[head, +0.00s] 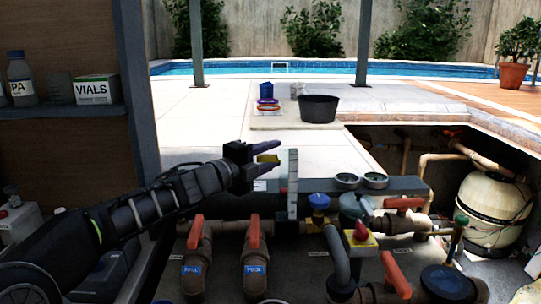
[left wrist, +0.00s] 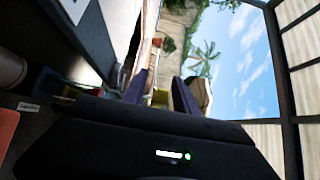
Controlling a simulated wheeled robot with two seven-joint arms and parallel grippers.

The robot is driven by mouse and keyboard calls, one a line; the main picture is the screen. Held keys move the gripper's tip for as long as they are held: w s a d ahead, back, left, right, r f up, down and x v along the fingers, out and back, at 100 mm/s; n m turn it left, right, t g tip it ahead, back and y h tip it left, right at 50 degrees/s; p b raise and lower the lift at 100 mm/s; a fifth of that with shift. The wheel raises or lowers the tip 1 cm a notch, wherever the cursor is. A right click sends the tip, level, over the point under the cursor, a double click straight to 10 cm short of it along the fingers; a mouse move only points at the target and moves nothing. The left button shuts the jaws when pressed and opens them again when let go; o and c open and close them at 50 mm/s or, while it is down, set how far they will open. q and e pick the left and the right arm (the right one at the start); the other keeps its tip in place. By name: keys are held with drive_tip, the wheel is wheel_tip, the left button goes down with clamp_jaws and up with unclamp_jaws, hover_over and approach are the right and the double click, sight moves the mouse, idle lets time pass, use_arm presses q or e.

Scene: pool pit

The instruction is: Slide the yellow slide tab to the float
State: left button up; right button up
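The yellow slide tab (head: 268,158) shows in the head view beside the upright grey-white gauge strip (head: 292,185). My left gripper (head: 263,157) reaches in from the left, with its purple fingers around the tab. In the left wrist view the fingers (left wrist: 160,94) stand apart with the yellow tab (left wrist: 160,98) between them, and a gap seems to show beside it. I cannot make out firm contact. I cannot pick out the float; the strip's front face is turned away from the head view. My right gripper is not in view.
Two round gauges (head: 347,181) sit on the ledge behind. A shelf (head: 70,112) stands left.

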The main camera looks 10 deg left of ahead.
use_arm(q)
clamp_jaws()
idle(1.2)
